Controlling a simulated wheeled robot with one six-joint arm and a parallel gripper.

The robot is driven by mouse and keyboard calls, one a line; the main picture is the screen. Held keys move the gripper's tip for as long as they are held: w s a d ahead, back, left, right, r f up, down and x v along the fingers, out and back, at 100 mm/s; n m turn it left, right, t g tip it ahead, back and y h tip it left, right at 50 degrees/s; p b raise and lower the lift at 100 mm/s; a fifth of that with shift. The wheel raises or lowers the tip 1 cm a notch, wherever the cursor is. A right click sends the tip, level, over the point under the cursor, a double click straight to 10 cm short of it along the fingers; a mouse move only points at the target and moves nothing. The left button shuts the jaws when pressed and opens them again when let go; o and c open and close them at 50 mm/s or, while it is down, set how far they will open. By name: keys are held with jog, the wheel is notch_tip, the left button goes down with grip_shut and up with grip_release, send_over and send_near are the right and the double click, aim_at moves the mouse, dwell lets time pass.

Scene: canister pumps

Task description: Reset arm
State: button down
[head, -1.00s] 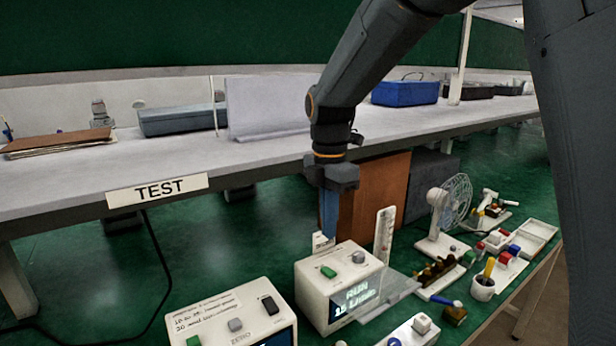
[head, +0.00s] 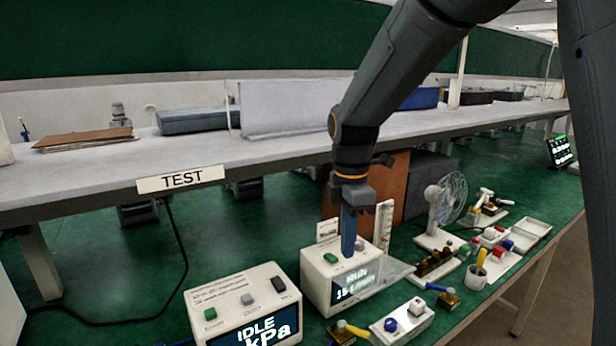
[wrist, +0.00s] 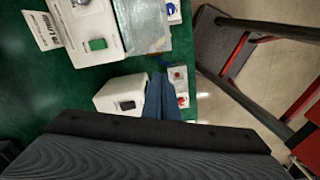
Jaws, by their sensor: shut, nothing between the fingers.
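My gripper (head: 348,254) points down with its blue fingers shut and empty. In the head view the fingers overlap the top of a white pump box (head: 318,290), between its green button (head: 330,258) and grey button (head: 359,246). I cannot tell whether they touch it. The display (head: 357,282) reads RUN and 15 L/min. In the wrist view the blue fingers (wrist: 160,98) show beside a white box with a black switch (wrist: 119,104). A white box with a green button (wrist: 97,44) is at upper left.
A second white box (head: 240,293) at the front left reads IDLE and kPa. A small fan (head: 445,205), an upright white scale (head: 383,222) and several small parts stand to the right. The grey shelf edge (head: 110,190) with a TEST label runs behind my arm.

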jog(key=s+d+f+m+b, duration=0.1)
jog(key=s+d+f+m, duration=0.4)
jog(key=m, duration=0.5)
jog(key=s+d+f+m+t+b, duration=0.1)
jog(key=s+d+f+m, duration=0.5)
jog(key=s+m, duration=0.3)
jog(key=shift+s+f+m+t, duration=0.3)
jog(key=shift+m, duration=0.6)
